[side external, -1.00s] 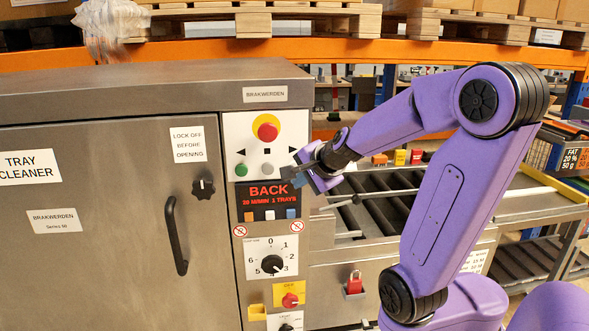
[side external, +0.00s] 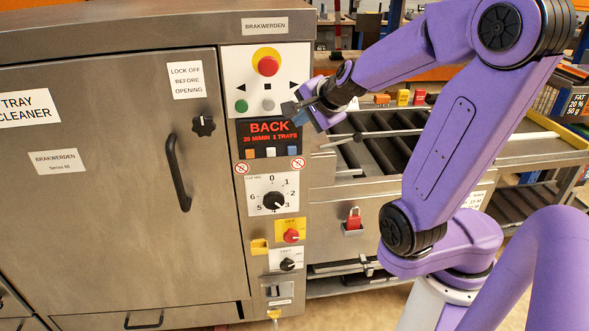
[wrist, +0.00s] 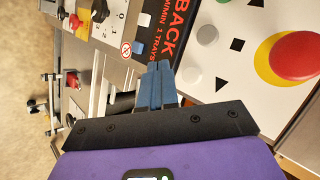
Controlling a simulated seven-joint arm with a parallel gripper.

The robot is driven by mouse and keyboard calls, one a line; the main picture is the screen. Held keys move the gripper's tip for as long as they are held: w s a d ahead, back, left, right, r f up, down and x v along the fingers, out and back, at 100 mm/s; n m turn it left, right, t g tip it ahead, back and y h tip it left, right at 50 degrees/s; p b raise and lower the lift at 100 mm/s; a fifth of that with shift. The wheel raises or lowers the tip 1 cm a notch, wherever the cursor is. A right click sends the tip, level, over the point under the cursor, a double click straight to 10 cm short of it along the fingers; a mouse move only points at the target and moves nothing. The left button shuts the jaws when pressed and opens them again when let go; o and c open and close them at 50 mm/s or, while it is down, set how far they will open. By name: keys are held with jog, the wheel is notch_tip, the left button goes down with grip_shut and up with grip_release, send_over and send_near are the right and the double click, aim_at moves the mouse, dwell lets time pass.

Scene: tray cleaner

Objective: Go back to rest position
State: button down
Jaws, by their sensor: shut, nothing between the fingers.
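My gripper (side external: 293,113) is in front of the right part of the tray cleaner's control panel (side external: 232,70), beside the lit display. In the wrist view my gripper (wrist: 160,70) has its two blue fingers together with nothing between them. The fingertips overlap the edge of the red-lettered display (wrist: 160,40) in that view. Whether they touch the panel cannot be told.
The red stop button (side external: 268,66) on yellow, a green button (side external: 241,106) and a rotary dial (side external: 273,201) are on the panel. A door handle (side external: 177,172) sticks out at left. A roller conveyor (side external: 385,150) runs behind my arm.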

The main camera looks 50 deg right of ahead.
jog(key=a+f+n+g+y, duration=0.45)
jog(key=a+n+y, duration=0.25)
jog(key=a+n, duration=0.75)
jog(key=s+d+f+n+g+h, duration=0.1)
jog(key=s+d+n+g, duration=0.1)
jog(key=s+n, duration=0.7)
jog(key=s+d+f+n+g+h, duration=0.2)
jog(key=s+d+n, duration=0.1)
jog(key=s+n, duration=0.6)
jog(key=s, duration=0.4)
jog(key=shift+d+f, duration=0.2)
jog(key=shift+g, duration=0.25)
dwell(3.9)
